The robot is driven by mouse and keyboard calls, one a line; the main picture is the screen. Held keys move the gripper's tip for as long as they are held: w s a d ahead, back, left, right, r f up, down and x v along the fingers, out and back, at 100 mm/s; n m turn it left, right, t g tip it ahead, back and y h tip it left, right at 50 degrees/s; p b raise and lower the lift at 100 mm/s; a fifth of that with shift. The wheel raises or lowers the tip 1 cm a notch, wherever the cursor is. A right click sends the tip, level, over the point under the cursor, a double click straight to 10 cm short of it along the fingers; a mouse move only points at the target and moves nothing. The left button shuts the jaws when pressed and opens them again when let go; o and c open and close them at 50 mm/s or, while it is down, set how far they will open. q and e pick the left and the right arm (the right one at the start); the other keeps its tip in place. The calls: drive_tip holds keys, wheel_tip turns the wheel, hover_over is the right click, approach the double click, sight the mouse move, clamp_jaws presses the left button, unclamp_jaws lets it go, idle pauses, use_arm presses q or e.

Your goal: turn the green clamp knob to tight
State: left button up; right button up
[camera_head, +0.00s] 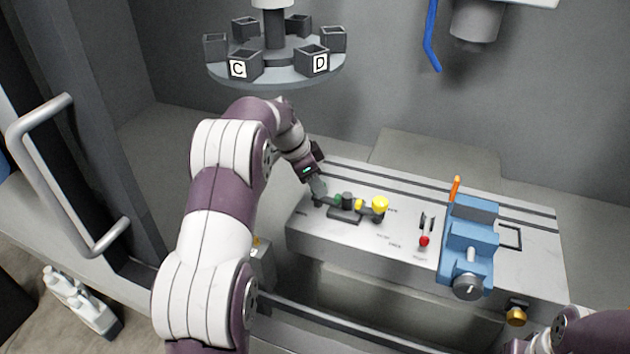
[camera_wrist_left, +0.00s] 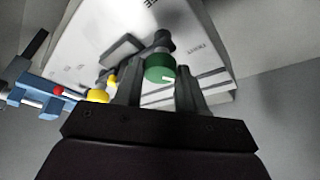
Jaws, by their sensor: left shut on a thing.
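The green clamp knob (camera_wrist_left: 160,69) shows in the left wrist view, round, with a white mark on its face. It sits between the two fingers of my left gripper (camera_wrist_left: 158,92), which is shut on it. In the head view my left gripper (camera_head: 318,188) reaches down to the left end of the panel, and only a small bit of the green knob (camera_head: 338,200) shows beside its fingers. Which way the white mark points relative to any label cannot be read. My right gripper is not in view; only part of my right arm shows at the lower right.
The panel (camera_head: 400,262) also carries yellow knobs (camera_head: 380,204), a red-tipped lever (camera_head: 424,240) and a blue vise (camera_head: 468,245) with an orange handle (camera_head: 455,188). A round carousel (camera_head: 275,75) with dark boxes stands behind. A door handle (camera_head: 15,150) is at left.

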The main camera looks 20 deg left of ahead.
use_arm(q)
drive_tip(key=o, duration=1.1)
drive_tip(key=shift+c, duration=0.2)
drive_tip(key=shift+r+p, duration=0.3)
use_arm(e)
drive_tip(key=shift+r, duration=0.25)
use_arm(q)
drive_tip(key=s+a+r+p, duration=0.2)
drive_tip(key=s+a, duration=0.7)
drive_tip(key=shift+a, duration=0.3)
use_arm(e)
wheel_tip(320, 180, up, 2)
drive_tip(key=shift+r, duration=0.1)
use_arm(q)
drive_tip(key=shift+s, duration=0.1)
